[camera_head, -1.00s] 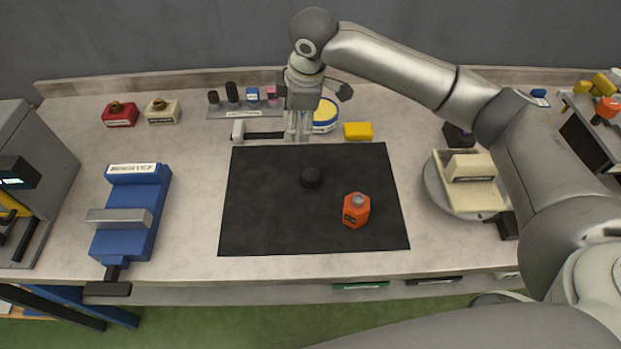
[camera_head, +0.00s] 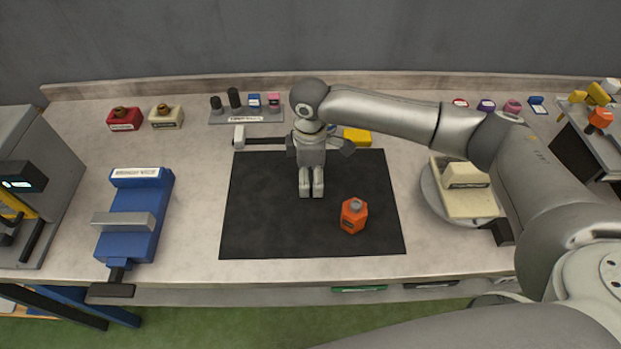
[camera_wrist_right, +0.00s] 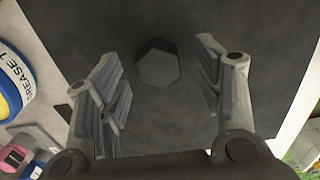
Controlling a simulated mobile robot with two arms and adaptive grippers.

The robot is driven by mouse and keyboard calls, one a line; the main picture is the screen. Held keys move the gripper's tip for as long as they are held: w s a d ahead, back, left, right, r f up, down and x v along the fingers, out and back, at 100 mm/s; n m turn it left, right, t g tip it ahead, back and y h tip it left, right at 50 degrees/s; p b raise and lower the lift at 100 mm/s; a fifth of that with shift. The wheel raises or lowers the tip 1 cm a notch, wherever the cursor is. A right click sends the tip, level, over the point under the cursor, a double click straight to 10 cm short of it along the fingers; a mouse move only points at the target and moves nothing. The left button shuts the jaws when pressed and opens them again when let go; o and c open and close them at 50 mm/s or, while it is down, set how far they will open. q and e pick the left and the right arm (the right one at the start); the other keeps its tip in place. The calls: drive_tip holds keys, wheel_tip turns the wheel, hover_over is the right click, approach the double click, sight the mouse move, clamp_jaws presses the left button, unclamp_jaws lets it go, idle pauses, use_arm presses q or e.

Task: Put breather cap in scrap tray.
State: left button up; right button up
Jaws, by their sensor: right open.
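A small dark round cap (camera_wrist_right: 157,68), apparently the breather cap, sits on the black mat (camera_head: 258,225). In the wrist view it lies between and beyond my right gripper's open fingers (camera_wrist_right: 161,80), with clear gaps on both sides. In the head view my right gripper (camera_head: 311,194) points down over the middle of the mat and hides the cap. I see no contact between fingers and cap. I cannot pick out a scrap tray in these views. My left gripper is not in view.
An orange hexagonal container (camera_head: 353,217) stands on the mat, right of my gripper. A blue vise (camera_head: 130,225) is at the left and a round turntable (camera_head: 432,197) at the right. A yellow block (camera_head: 357,137) and a hammer (camera_head: 240,137) lie behind the mat.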

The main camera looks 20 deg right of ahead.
drive_tip(key=shift+f, duration=0.8)
drive_tip(key=c, duration=1.1)
drive_tip(key=shift+w+r, duration=0.1)
drive_tip(key=shift+r, duration=0.1)
drive_tip(key=shift+r, duration=0.25)
wheel_tip(320, 180, up, 2)
drive_tip(key=shift+r+b, duration=0.15)
drive_tip(key=shift+b, duration=0.6)
drive_tip(key=s+a+r+b, duration=0.2)
drive_tip(key=s+a+r, duration=0.5)
drive_tip(key=s+r, duration=0.3)
drive_tip(key=shift+s+a, duration=0.3)
drive_tip(key=shift+s, duration=0.65)
